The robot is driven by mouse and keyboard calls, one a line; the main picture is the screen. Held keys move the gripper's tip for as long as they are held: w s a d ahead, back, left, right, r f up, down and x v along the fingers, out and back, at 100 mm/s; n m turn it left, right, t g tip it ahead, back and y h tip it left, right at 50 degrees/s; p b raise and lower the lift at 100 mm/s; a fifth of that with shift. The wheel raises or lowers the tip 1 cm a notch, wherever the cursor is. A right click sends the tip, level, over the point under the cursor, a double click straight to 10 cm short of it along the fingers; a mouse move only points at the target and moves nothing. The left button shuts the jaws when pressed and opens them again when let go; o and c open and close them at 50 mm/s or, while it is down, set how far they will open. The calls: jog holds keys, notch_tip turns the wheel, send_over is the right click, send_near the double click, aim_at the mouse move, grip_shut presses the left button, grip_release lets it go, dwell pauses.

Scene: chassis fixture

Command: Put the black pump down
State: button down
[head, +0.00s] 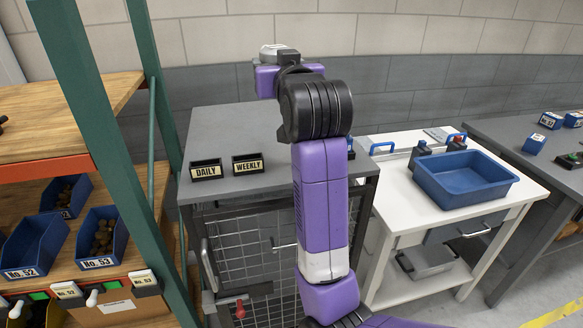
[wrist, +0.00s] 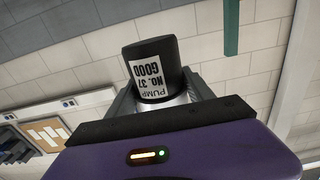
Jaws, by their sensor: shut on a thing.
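The black pump (wrist: 153,68) shows in the wrist view as a dark cylinder with a silver lower part. Its white label reads "PUMP NO. 37 GOOD" and appears upside down. My gripper (wrist: 163,98) is shut on the pump, with one finger on each side of the silver part. In the head view my arm is raised over the grey cabinet (head: 228,130). My own wrist and arm hide the gripper and pump there, and I cannot make out either clearly.
Two small signs, "DAILY" (head: 206,170) and "WEEKLY" (head: 248,164), stand on the cabinet's left side. A blue tray (head: 465,180) sits on the white table (head: 395,207) to the right. A green-posted shelf (head: 85,125) with blue bins stands left. The cabinet's back left top is clear.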

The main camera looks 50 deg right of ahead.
jog(key=shift+s+d+f, duration=0.15)
jog(key=shift+d+f, duration=0.05)
jog(key=shift+f, duration=0.15)
notch_tip(320, 180, down, 19)
jog(key=shift+r+p, duration=0.1)
jog(key=shift+p, duration=0.25)
jog(key=shift+f, duration=0.2)
jog(key=c, duration=0.7)
grip_release()
jog(key=shift+f, duration=0.1)
jog(key=shift+o, duration=0.2)
